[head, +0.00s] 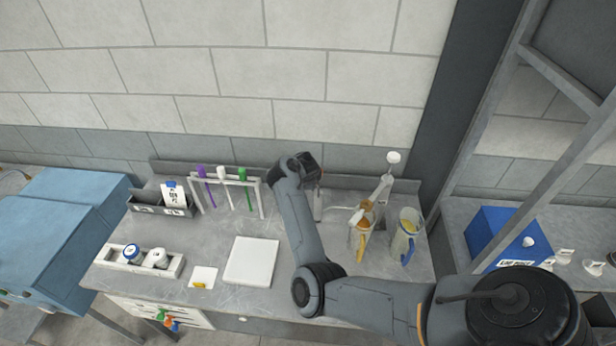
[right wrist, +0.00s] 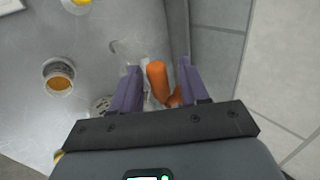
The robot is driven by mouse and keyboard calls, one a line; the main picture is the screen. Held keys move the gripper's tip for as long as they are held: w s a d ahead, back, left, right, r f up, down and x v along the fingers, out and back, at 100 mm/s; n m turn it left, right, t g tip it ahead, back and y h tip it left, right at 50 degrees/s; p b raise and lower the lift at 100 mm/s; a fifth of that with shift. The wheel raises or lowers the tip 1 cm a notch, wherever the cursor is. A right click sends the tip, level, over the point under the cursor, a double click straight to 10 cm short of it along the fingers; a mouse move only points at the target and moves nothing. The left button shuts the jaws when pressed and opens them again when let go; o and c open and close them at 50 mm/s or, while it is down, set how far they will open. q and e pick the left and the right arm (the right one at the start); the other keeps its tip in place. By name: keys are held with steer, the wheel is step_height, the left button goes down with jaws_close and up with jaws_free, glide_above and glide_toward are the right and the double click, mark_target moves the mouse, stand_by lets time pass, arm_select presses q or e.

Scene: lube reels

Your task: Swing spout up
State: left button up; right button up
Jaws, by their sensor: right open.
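My right gripper (right wrist: 159,68) is open, its two purple fingers on either side of an orange rounded piece (right wrist: 157,78), with a gap on each side. I cannot tell whether this piece is the spout. In the head view, a clear jug with an orange handle (head: 361,246) and a clear jug with a blue handle (head: 407,253) stand at the right of the bench. A pale upright with a white knob (head: 393,157) rises behind them. My right forearm and wrist stand left of the jugs, and the fingers are not clear there. My left gripper is out of view.
The grey bench (head: 215,238) holds a white pad (head: 251,262), a rack with purple, white and green handled tools (head: 228,183), and a tray with two round items (head: 134,258). A round container with amber contents (right wrist: 60,77) is left of the fingers. The wall is close behind.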

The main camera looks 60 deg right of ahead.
steer(key=v, duration=1)
